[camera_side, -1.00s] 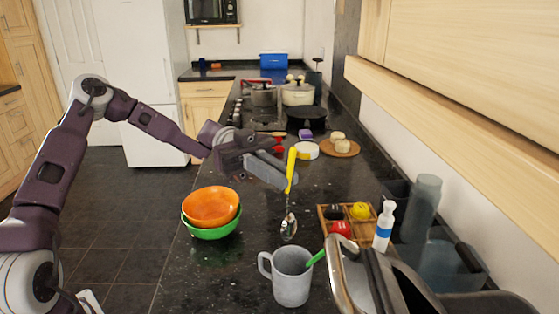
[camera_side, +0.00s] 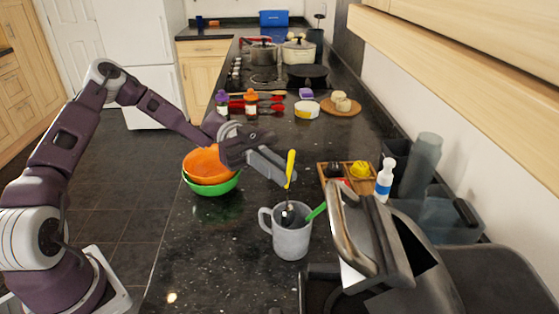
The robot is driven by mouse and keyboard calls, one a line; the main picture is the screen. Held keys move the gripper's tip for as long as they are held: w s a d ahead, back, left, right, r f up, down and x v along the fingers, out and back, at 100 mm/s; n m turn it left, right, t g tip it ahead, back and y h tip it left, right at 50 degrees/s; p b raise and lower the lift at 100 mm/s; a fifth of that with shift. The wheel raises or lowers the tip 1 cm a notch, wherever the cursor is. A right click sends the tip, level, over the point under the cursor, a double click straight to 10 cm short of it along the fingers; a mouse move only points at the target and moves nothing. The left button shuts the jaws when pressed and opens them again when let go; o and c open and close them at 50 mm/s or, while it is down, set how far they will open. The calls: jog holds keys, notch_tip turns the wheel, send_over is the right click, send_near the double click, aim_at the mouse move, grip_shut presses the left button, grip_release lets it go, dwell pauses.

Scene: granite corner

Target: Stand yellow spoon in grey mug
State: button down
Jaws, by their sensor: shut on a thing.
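The yellow-handled spoon (camera_side: 291,165) hangs upright with its metal bowl end down. My gripper (camera_side: 287,179) is shut on its handle, from the left. The spoon's bowl end shows at the mouth of the grey mug (camera_side: 292,242). I cannot tell how far it is inside the rim or whether it touches the mug. The mug stands upright on the dark counter, its handle to the left. A green handle (camera_side: 317,211) sticks out of the mug to the right.
An orange bowl (camera_side: 207,165) in a green bowl (camera_side: 212,184) stands left of the mug. A toaster-like metal appliance (camera_side: 352,230) is close on the right. A wooden tray (camera_side: 326,177) and white bottle (camera_side: 384,180) stand behind it.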

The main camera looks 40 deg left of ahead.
jog(key=shift+f, duration=0.25)
jog(key=c, duration=1.5)
grip_release()
jog(key=shift+r, duration=0.1)
notch_tip(320, 180, up, 10)
jog(key=shift+f, duration=0.1)
